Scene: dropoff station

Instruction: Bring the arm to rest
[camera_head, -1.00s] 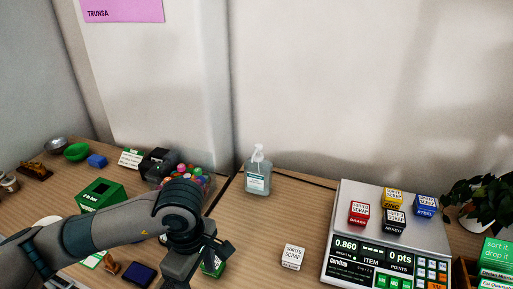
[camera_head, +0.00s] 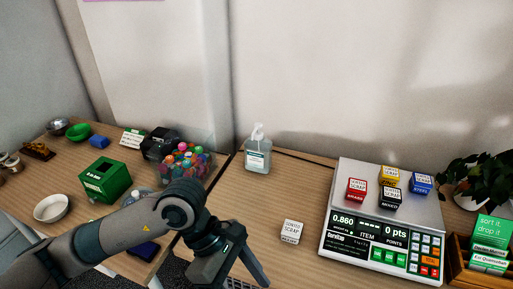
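My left arm comes in from the lower left, and its gripper (camera_head: 240,262) hangs over the front of the table, left of a white scrap cube. Its two fingers look spread, with nothing seen between them, though the lower tips run close to the picture's bottom edge. My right gripper does not show.
A scale (camera_head: 343,250) bears red, yellow, black and blue cubes. A white cube (camera_head: 291,231) stands left of it. A sanitizer bottle (camera_head: 258,155), a clear bin of colored balls (camera_head: 187,160), a green box (camera_head: 105,180) and a white bowl (camera_head: 51,208) stand further left.

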